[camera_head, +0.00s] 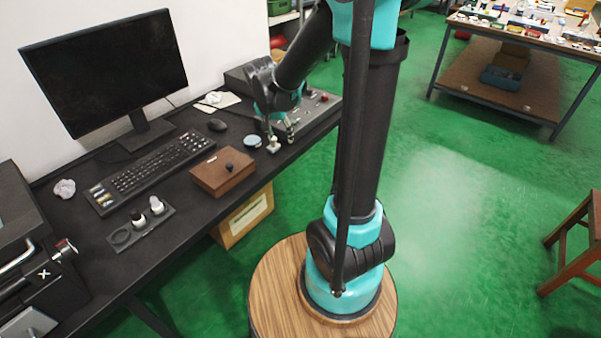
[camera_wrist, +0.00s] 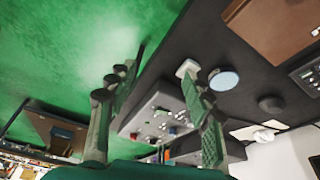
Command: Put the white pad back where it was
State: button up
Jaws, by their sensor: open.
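A small white block (camera_head: 273,146), which looks like the white pad, lies on the dark desk near its front edge. It also shows in the wrist view (camera_wrist: 187,68), at the tip of the right finger. My gripper (camera_head: 281,138) is open, pointing down at the desk's front edge. The left finger appears out over the green floor. I cannot tell whether the right finger touches the white block.
A round blue-topped disc (camera_head: 252,141) lies beside the white block. A brown wooden box (camera_head: 222,172), a keyboard (camera_head: 150,165), a mouse (camera_head: 217,125) and a dark holder with white pieces (camera_head: 141,228) are on the desk. A grey control panel (camera_head: 318,106) stands behind my gripper.

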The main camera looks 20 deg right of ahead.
jog(key=s+d+f+n+y, duration=0.1)
jog(key=s+f+n, duration=0.1)
jog(key=s, duration=0.7)
jog(key=s+d+f+n+t+y, duration=0.1)
jog(key=s+d+f+n, duration=0.1)
jog(key=s+n, duration=0.3)
jog(key=s, duration=0.4)
jog(key=shift+s+d+f, duration=0.2)
jog(key=shift+s+f, duration=0.1)
jog(key=shift+s, duration=0.1)
jog(key=shift+w+d, duration=0.1)
